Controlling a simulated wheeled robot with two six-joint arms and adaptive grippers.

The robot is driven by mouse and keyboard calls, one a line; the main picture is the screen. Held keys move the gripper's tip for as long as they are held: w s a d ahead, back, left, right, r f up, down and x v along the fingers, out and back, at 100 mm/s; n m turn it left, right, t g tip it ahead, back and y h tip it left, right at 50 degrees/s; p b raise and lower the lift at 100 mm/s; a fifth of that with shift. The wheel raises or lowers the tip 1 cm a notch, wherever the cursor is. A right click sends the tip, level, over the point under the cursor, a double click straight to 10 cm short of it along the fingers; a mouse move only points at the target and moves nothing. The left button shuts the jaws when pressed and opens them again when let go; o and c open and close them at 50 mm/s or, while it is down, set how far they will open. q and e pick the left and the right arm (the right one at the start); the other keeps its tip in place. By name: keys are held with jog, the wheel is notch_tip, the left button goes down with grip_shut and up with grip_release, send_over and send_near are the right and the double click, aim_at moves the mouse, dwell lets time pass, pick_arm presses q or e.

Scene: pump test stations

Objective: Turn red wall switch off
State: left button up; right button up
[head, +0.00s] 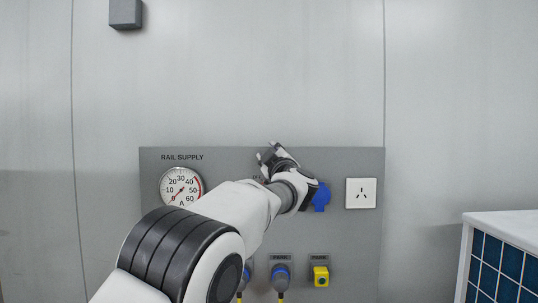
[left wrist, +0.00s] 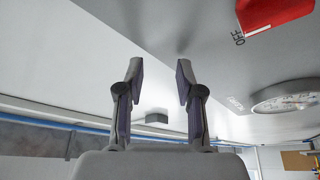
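The red switch (left wrist: 275,12) shows at the top right of the left wrist view, cut off by the frame edge. A black OFF label (left wrist: 238,39) is printed on the panel beside it. In the head view the switch is hidden behind my left arm and gripper. My left gripper (head: 270,154) is in front of the upper middle of the grey panel (head: 235,163). In the left wrist view its two fingers (left wrist: 160,68) are apart, with nothing between them, and the switch lies off to their right. I cannot tell whether they touch the panel. My right gripper is not in view.
The panel carries a round gauge (head: 180,188), a blue socket cover (head: 321,196), a white outlet (head: 361,193), a yellow plug (head: 320,277) and blue-ringed connectors (head: 281,272). A grey box (head: 126,13) is on the wall above. A blue-tiled unit (head: 503,262) stands at right.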

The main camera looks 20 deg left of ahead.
pick_arm(q)
jog(key=shift+w+r, duration=0.1)
jog(key=shift+w, duration=0.05)
jog(key=s+d+f+m+t+h+p, duration=0.1)
jog(key=s+f+m+t+h+p, duration=0.45)
jog(key=f+m, duration=0.75)
jog(key=w+a+r+m+g+p, duration=0.1)
jog(key=w+r+p, duration=0.3)
jog(key=w, duration=0.1)
jog(key=shift+a, duration=0.2)
